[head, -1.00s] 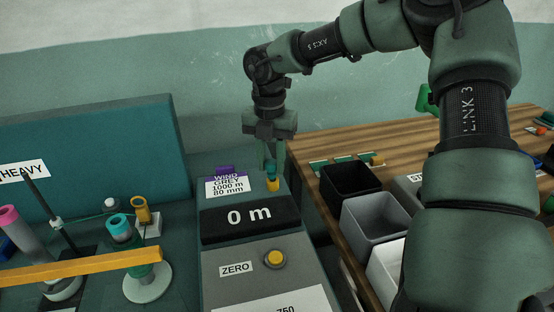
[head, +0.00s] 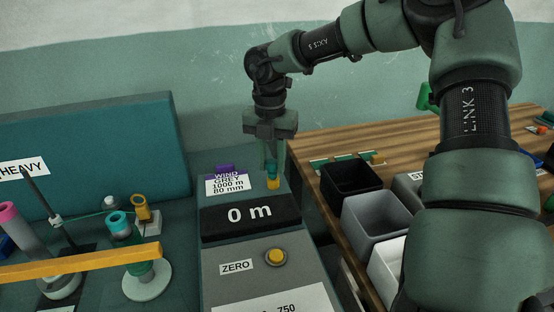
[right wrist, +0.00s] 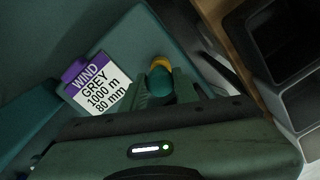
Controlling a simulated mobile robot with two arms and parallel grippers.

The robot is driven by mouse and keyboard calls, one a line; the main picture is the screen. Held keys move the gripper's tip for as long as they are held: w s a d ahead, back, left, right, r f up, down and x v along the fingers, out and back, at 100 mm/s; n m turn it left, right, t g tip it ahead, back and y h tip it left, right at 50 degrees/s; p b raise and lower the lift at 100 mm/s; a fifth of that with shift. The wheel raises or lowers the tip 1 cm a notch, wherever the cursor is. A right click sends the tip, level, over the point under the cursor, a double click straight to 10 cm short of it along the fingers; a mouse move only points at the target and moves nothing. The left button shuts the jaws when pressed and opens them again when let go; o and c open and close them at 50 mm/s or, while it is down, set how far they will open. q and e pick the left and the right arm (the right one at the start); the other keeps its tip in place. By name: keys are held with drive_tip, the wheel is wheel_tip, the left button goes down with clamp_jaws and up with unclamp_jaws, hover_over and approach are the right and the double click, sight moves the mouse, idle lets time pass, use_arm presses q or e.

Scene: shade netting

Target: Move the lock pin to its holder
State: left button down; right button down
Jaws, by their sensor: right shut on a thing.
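The lock pin appears to be the small teal-and-yellow piece (head: 272,175) at the back of the grey counter console. My right gripper (head: 271,160) comes down from above, with its fingers at this piece. In the right wrist view the pin's teal, rounded body (right wrist: 160,80) sits between the fingers of the right gripper (right wrist: 162,92), with yellow at its far side. The gripper is shut on it. The pin's lower end and whether it sits in a socket cannot be made out. I cannot tell which part is its holder. My left gripper is not in view.
The console has a "0 m" display (head: 249,217), a yellow ZERO button (head: 276,257) and a WIND label (head: 228,184). Black (head: 324,180) and grey bins (head: 346,220) stand on the wooden bench at right. A yellow bar (head: 80,263) crosses the left machine.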

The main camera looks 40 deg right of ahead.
sight(273, 161)
drive_tip(key=shift+a+f+b, duration=0.25)
drive_tip(key=shift+f+b, duration=0.1)
drive_tip(key=shift+f, duration=0.4)
drive_tip(key=c, duration=1.1)
unclamp_jaws()
drive_tip(key=shift+o, duration=0.5)
drive_tip(key=shift+w+a, duration=0.15)
drive_tip(key=shift+w, duration=0.05)
drive_tip(key=shift+s, duration=0.1)
drive_tip(key=shift+d+r, duration=0.2)
drive_tip(key=shift+r, duration=0.1)
drive_tip(key=r, duration=0.7)
drive_tip(key=shift+s+d+r+p, duration=0.1)
drive_tip(key=shift+s+d+p, duration=0.15)
drive_tip(key=shift+d+p, duration=0.05)
